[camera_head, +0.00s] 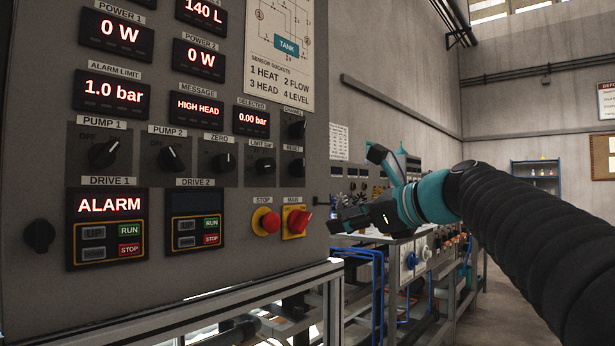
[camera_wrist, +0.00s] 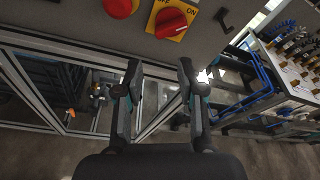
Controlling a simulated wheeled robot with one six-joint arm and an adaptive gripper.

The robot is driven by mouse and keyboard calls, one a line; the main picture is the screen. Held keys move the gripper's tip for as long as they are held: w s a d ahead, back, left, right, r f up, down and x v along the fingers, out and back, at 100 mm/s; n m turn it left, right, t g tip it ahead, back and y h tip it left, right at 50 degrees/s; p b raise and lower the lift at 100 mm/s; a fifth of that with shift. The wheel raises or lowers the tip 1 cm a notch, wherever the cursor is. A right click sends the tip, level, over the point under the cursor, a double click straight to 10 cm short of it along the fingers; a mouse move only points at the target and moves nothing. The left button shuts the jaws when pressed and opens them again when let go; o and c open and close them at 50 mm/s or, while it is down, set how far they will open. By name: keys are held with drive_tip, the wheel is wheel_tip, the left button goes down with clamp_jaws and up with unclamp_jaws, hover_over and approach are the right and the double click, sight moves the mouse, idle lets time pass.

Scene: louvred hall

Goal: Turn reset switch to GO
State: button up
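The grey control panel (camera_head: 225,180) fills the left of the head view. The reset switch (camera_head: 296,169) is a small black knob at its right edge, under a small label that seems to read RESET. Its pointer setting and any GO mark are too small to read. My gripper (camera_head: 358,190) is to the right of the panel, apart from the switch. In the wrist view my gripper (camera_wrist: 160,78) is open, with two spread fingers and nothing between them. The reset switch is out of that view.
A red stop button (camera_head: 266,221) and a red main switch (camera_head: 296,220) on yellow plates sit below the reset switch. Another black knob (camera_head: 296,130) is just above it. A metal frame (camera_head: 250,288) stands under the panel. A workbench (camera_head: 420,250) with equipment is behind my gripper.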

sight(304, 168)
drive_tip(key=w+r+m+y+p, duration=0.1)
drive_tip(key=w+r+m+y, duration=0.25)
drive_tip(key=r, duration=0.65)
drive_tip(key=shift+t+h, duration=0.25)
drive_tip(key=shift+t, duration=0.05)
drive_tip(key=p+x, duration=0.1)
drive_tip(key=x, duration=0.8)
drive_tip(key=shift+a+f, duration=0.1)
drive_tip(key=shift+f, duration=0.05)
drive_tip(key=shift+w+a+p, duration=0.2)
drive_tip(key=shift+a+p, duration=0.15)
drive_tip(key=shift+p, duration=0.2)
clamp_jaws()
